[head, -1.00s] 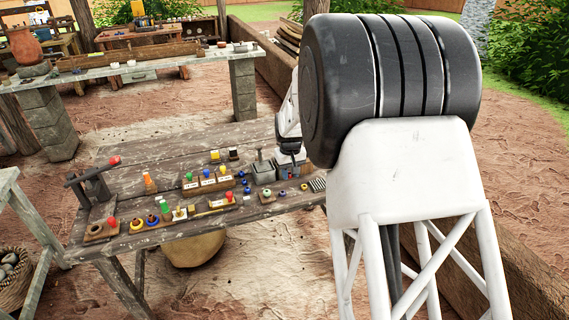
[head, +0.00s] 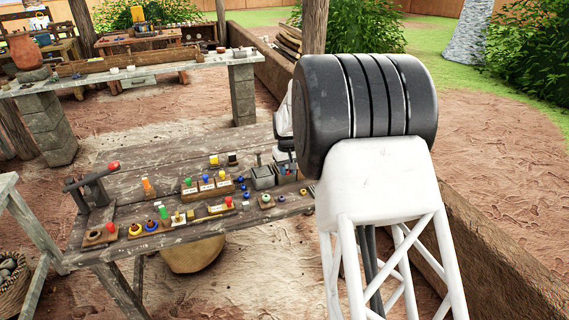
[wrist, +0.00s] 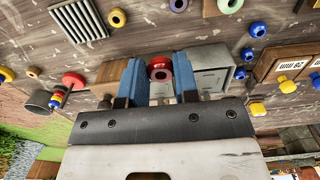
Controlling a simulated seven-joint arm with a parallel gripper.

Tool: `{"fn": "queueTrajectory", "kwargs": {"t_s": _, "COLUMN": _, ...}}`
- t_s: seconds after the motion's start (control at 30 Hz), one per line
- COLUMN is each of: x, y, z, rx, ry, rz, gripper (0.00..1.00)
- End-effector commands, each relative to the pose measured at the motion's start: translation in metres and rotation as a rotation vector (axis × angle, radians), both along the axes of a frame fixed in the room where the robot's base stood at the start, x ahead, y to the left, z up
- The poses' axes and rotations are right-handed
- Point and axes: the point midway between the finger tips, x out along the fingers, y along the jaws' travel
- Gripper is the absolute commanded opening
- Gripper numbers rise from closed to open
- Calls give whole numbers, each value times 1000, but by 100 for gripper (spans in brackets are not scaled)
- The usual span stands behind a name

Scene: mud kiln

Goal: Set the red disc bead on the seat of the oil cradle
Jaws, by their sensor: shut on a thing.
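My gripper (wrist: 158,72) has two blue fingers, shut on a red disc bead (wrist: 159,64) with a dark centre hole. The bead sits between the fingertips in the wrist view. A grey metal box (wrist: 206,58) lies just beyond and to the right of the fingers; I cannot tell whether the bead touches it. In the head view, grey boxes (head: 263,182) stand at the right end of the wooden table, near my gripper, whose fingertips are mostly hidden there. I cannot tell for certain which part is the oil cradle or its seat.
In the wrist view, another red ring (wrist: 73,79), a grey cup (wrist: 38,101), a slatted block (wrist: 79,20) and loose beads lie around. In the head view, labelled racks (head: 207,188) hold coloured pieces. The back of the table (head: 185,153) is mostly clear.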

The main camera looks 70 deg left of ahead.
Motion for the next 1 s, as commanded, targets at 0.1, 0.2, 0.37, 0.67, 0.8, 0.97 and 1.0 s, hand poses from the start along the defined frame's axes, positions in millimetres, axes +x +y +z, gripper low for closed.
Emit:
{"fn": "queueTrajectory", "kwargs": {"t_s": 0.1, "x": 3, "y": 13, "z": -2, "rx": 1, "ry": 0, "rz": 0, "gripper": 13}}
{"fn": "queueTrajectory", "kwargs": {"t_s": 0.2, "x": 6, "y": 23, "z": -3, "rx": 0, "ry": 0, "rz": 0, "gripper": 13}}
{"fn": "queueTrajectory", "kwargs": {"t_s": 0.37, "x": 10, "y": 40, "z": -4, "rx": 1, "ry": 0, "rz": 0, "gripper": 13}}
{"fn": "queueTrajectory", "kwargs": {"t_s": 0.67, "x": 17, "y": 68, "z": -7, "rx": 0, "ry": 0, "rz": 0, "gripper": 13}}
{"fn": "queueTrajectory", "kwargs": {"t_s": 0.8, "x": 20, "y": 82, "z": -8, "rx": 2, "ry": 0, "rz": 0, "gripper": 13}}
{"fn": "queueTrajectory", "kwargs": {"t_s": 0.97, "x": 23, "y": 93, "z": -9, "rx": 0, "ry": 0, "rz": 0, "gripper": 13}}
{"fn": "queueTrajectory", "kwargs": {"t_s": 1.0, "x": 24, "y": 96, "z": -9, "rx": 1, "ry": 0, "rz": 0, "gripper": 13}}
